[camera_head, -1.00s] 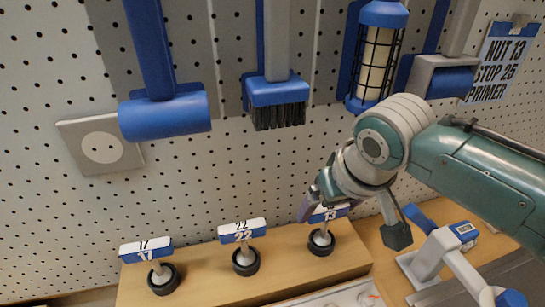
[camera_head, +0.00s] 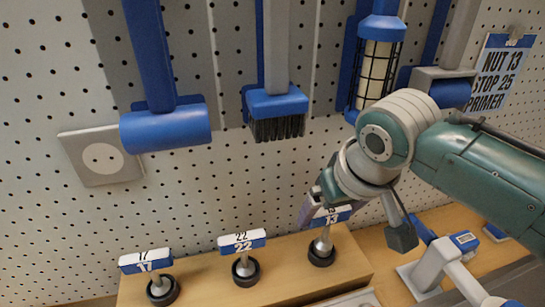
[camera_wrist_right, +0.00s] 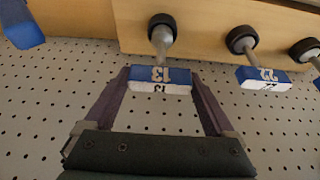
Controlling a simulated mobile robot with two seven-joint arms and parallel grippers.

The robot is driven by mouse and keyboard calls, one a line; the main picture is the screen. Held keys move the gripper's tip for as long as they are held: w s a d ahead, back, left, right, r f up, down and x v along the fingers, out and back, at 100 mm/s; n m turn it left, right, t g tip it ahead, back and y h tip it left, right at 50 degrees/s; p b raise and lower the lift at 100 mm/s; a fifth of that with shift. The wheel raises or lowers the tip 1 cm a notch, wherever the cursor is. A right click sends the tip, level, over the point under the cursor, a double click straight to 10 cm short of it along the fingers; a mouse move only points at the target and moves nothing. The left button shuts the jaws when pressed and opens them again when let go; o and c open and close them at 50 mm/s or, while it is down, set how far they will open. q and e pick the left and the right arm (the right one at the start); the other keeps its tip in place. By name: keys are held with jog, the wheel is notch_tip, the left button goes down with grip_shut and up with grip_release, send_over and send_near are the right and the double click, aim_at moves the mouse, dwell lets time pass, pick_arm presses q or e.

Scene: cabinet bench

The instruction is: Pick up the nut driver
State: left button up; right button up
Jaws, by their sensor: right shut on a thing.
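Three T-shaped drivers with blue-and-white numbered handles stand in black rings on a wooden shelf. The nut driver marked 13 (camera_head: 333,217) is the rightmost in the head view. My right gripper (camera_head: 322,207) is shut on its handle. In the wrist view, the gripper's purple fingers (camera_wrist_right: 160,82) clasp the two ends of the 13 handle (camera_wrist_right: 160,74). Its metal shaft still reaches down to its black ring (camera_head: 321,254); whether the tip is clear of it cannot be told. The drivers marked 22 (camera_head: 242,242) and 17 (camera_head: 146,262) stand to its left. My left gripper is out of view.
A pegboard rises behind the shelf (camera_head: 205,287), with a blue roller (camera_head: 165,129), a brush (camera_head: 277,105) and a caged lamp (camera_head: 377,65) hanging above. A sign (camera_head: 490,75) reads NUT 13, STOP 25, PRIMER. A blue-and-grey tool (camera_head: 440,258) stands at the right.

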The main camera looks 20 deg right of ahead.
jog(key=shift+w+r, duration=0.1)
jog(key=shift+r, duration=0.85)
jog(key=s+a, duration=0.1)
jog(key=s, duration=1.7)
